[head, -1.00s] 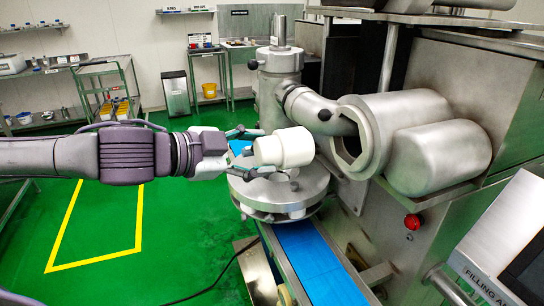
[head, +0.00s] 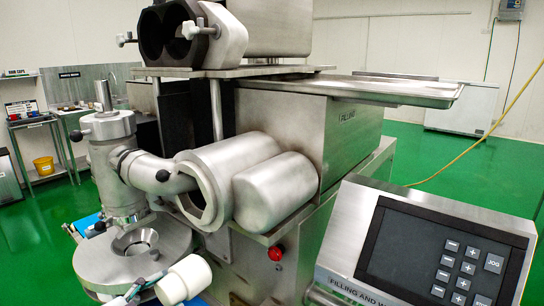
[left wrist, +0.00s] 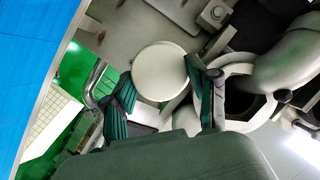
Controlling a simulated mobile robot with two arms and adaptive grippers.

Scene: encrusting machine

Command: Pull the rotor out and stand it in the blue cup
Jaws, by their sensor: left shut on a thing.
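The white rotor (head: 186,279), a stepped cylinder, is at the lower left of the head view, clear of the machine's round steel head (head: 170,240). My left gripper (head: 150,285) is shut on it; only its fingertips show at the bottom edge. In the left wrist view the rotor's round pale end (left wrist: 160,71) sits between the two green-padded fingers. The rotor lies tilted. The blue cup is in neither view now. My right gripper is not in view.
A steel nozzle stack (head: 112,165) and two horizontal cylinders (head: 272,190) stand behind the rotor. A control panel (head: 440,245) fills the lower right. A blue belt (left wrist: 30,60) shows in the left wrist view. Green floor is open behind the machine.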

